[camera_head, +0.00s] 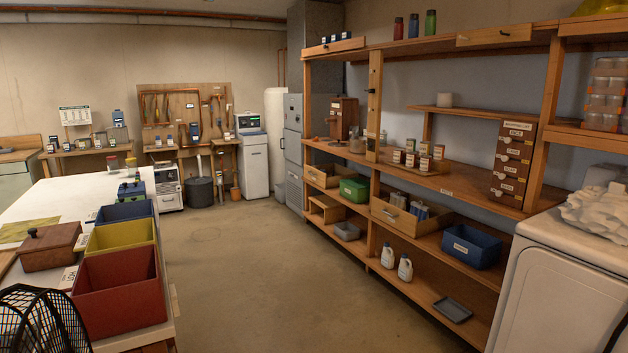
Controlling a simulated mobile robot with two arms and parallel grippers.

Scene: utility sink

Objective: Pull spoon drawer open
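A small brown wooden drawer cabinet (513,160) stands on the right part of the wooden shelving, at middle-shelf height. It has several stacked drawers with white labels and pale pulls, and its drawers look closed. The label writing is too small to read surely, so I cannot tell which drawer is for spoons. Other drawer-like wooden fronts are a light one under the top shelf (493,36) and a wooden bin with a dark handle (395,216) on a lower shelf. Neither of my grippers shows in the head view.
A white appliance (555,290) with a crumpled white cloth (600,208) stands at the front right, close to the cabinet. A white table (75,190) with red, yellow and blue bins is at left, a black mesh object (40,322) at front left. The floor (260,260) between is clear.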

